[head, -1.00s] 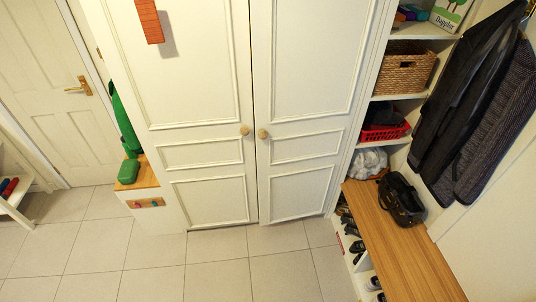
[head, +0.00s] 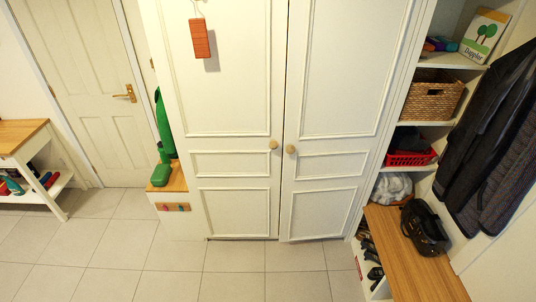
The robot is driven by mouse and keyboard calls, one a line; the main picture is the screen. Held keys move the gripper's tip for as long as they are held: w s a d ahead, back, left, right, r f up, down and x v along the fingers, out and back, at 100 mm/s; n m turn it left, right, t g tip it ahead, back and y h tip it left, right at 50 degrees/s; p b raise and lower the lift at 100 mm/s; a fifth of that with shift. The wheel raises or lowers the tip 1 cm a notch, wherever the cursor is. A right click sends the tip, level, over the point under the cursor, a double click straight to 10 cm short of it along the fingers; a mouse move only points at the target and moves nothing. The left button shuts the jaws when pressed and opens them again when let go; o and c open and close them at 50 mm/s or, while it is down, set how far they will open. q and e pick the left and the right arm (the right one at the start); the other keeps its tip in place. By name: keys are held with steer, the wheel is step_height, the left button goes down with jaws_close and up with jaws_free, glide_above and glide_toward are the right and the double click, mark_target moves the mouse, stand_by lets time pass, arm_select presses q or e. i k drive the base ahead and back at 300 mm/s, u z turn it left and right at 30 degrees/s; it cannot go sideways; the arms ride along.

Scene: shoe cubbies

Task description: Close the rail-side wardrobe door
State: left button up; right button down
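The white wardrobe has two panelled doors side by side. The right door (head: 335,120), on the side of the hanging coats, has a round wooden knob (head: 291,149) near its inner edge. Its lower inner corner sits slightly forward of the left door, so it looks barely ajar; the exact gap is hard to tell. The left door (head: 235,100) looks flush and has its own knob (head: 273,145). A thin dark line runs between the doors. Neither of my grippers is in view.
Dark coats (head: 495,130) hang at the right above a wooden bench (head: 425,275) with a black bag (head: 424,228). Shelves hold a wicker basket (head: 432,97) and a red basket (head: 410,158). A white room door (head: 85,90) stands left. The tiled floor (head: 230,275) before the wardrobe is clear.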

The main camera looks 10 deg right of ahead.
mark_target(346, 59)
steer(key=u, duration=0.35)
steer(key=i, duration=1.3)
steer(key=z, duration=0.1)
